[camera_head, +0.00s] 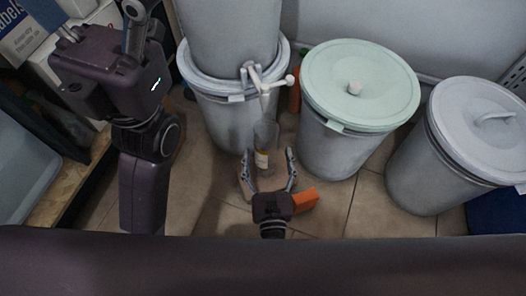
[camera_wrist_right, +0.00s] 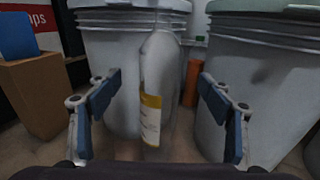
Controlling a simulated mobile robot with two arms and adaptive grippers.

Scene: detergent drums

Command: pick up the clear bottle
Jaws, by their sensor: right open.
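The clear bottle (camera_head: 264,143) stands upright in front of the left drum, below that drum's white tap. It has a white and yellow label. In the right wrist view the bottle (camera_wrist_right: 159,82) is near the middle, between the finger lines and a little beyond the fingertips. My right gripper (camera_head: 268,160) is open, its fingers spread to either side of the bottle's lower part in the head view. Its blue-padded fingers also show in the wrist view (camera_wrist_right: 160,95), with neither touching the bottle. My left arm is at the left; its gripper cannot be made out.
The left drum (camera_head: 225,115) has a white tap (camera_head: 264,82) right above the bottle. A green-lidded drum (camera_head: 340,150) and a grey-lidded drum (camera_head: 408,175) stand to the right. A cardboard box (camera_wrist_right: 38,92) is at the left.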

